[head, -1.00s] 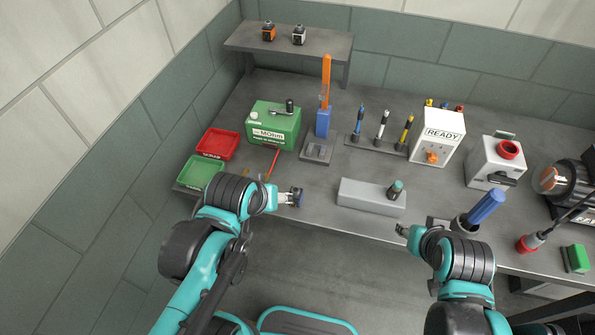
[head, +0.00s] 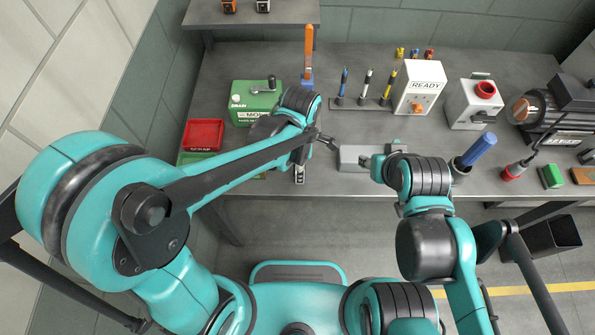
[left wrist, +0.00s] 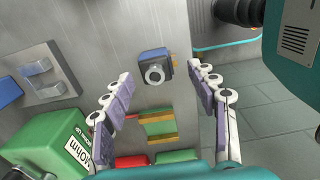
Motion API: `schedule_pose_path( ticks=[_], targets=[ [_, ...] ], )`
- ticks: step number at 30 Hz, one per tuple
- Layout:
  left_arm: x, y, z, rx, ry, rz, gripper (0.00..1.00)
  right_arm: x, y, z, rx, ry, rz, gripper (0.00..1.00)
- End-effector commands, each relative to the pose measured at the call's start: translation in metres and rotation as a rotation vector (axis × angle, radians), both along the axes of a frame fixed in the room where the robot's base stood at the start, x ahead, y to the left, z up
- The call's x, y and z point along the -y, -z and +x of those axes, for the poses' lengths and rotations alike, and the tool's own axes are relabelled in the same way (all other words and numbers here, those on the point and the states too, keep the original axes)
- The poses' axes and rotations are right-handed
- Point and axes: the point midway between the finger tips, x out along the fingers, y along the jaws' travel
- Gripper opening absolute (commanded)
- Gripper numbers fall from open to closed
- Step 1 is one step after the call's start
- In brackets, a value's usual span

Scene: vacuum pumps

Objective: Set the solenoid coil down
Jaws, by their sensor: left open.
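The solenoid coil (left wrist: 155,66) is a small blue and black block with a silver round fitting. In the left wrist view it appears to rest on the grey bench top. My left gripper (left wrist: 158,84) is open, with its fingers apart on either side of the coil and no contact visible. In the head view my left gripper (head: 314,158) is over the front of the bench, and the coil cannot be made out there. My right gripper (head: 371,164) is at the grey block (head: 350,157); whether its fingers are closed is unclear.
The bench's front edge is close to the coil.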

Motion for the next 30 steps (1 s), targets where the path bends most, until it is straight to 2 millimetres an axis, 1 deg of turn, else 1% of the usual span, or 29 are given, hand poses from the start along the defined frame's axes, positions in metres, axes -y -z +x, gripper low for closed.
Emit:
schedule_pose_path(
  ticks=[1,6,9,12,18,20,21,23,24,25,30],
  targets=[
    [0.000,0.009,0.001,0.000,0.000,0.000,0.59,0.000,0.005,0.000,0.000,0.000,0.000,0.40],
    [0.000,0.036,0.006,0.001,0.000,0.000,0.59,0.000,0.016,0.000,0.000,0.000,0.000,0.40],
    [-0.001,0.047,0.006,0.001,0.001,-0.001,0.59,0.000,0.020,0.000,0.000,0.000,0.000,0.40],
    [-0.001,0.051,0.006,0.001,0.001,-0.001,0.59,0.000,0.020,0.000,0.000,0.000,0.000,0.40],
    [-0.001,0.050,0.006,0.001,0.001,-0.001,0.59,0.000,0.019,0.000,0.000,0.000,0.000,0.40],
    [-0.001,0.050,0.006,0.001,0.001,-0.001,0.43,0.000,0.019,0.000,0.000,0.000,0.000,0.40],
    [-0.001,0.050,0.006,0.001,0.001,-0.001,0.32,0.000,0.019,0.000,0.000,0.000,0.000,0.40],
    [-0.001,0.050,0.006,0.001,0.001,-0.001,0.16,0.000,0.019,0.000,0.000,0.000,0.000,0.40],
    [-0.001,0.050,0.006,0.001,0.001,-0.001,0.06,0.000,0.019,0.000,0.000,0.000,0.000,0.40],
    [-0.001,0.050,0.006,0.001,0.001,-0.001,0.01,0.000,0.019,0.000,0.000,0.000,0.000,0.40],
    [-0.001,0.050,0.006,0.001,0.001,-0.001,0.00,0.000,0.019,0.000,0.000,0.000,0.000,0.40]
  ],
)
